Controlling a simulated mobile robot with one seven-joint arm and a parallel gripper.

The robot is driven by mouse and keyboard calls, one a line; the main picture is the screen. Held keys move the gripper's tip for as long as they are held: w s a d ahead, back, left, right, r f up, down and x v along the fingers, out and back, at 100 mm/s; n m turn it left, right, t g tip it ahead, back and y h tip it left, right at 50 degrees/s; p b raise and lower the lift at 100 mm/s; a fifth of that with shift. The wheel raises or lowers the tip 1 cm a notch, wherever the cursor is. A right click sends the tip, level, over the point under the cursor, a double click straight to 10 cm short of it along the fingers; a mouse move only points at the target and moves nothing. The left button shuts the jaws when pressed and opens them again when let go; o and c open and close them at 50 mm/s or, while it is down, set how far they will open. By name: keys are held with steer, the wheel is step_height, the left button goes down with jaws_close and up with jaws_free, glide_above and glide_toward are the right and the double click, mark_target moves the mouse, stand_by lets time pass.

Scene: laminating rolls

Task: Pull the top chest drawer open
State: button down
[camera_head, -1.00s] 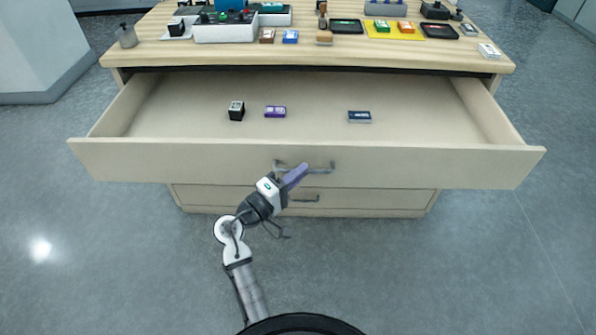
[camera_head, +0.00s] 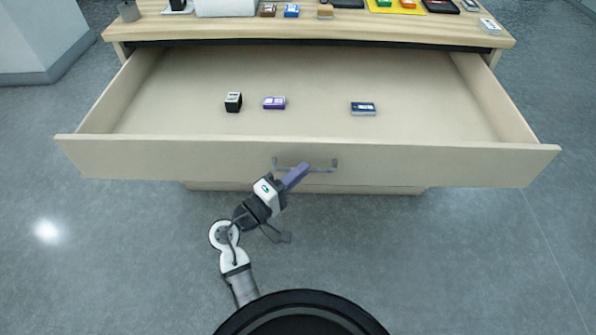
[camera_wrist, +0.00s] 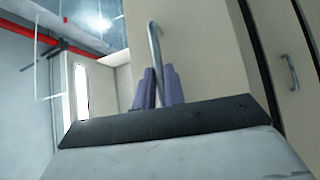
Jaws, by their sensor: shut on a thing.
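The top chest drawer (camera_head: 420,162) is pulled far out, and its inside shows. Its grey bar handle (camera_head: 325,169) is at the middle of the front panel. My gripper (camera_head: 297,174) is at the left part of the handle, its purple fingers shut on the bar. In the wrist view, the handle (camera_wrist: 155,50) runs down between the two fingers of my gripper (camera_wrist: 158,88), against the pale drawer front (camera_wrist: 205,50). In the drawer lie a black box (camera_head: 233,102), a purple box (camera_head: 274,102) and a dark blue box (camera_head: 363,108).
The wooden chest top (camera_head: 225,31) holds several small items, trays and boxes. A lower drawer front shows in the wrist view with its own handle (camera_wrist: 290,72). Grey floor (camera_head: 120,260) is clear on both sides of my arm.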

steer(key=shift+s+f, duration=0.1)
steer(key=shift+s, duration=0.05)
steer(key=c, duration=1.5)
jaws_free()
steer(key=b+v, duration=0.2)
steer(key=v, duration=1.2)
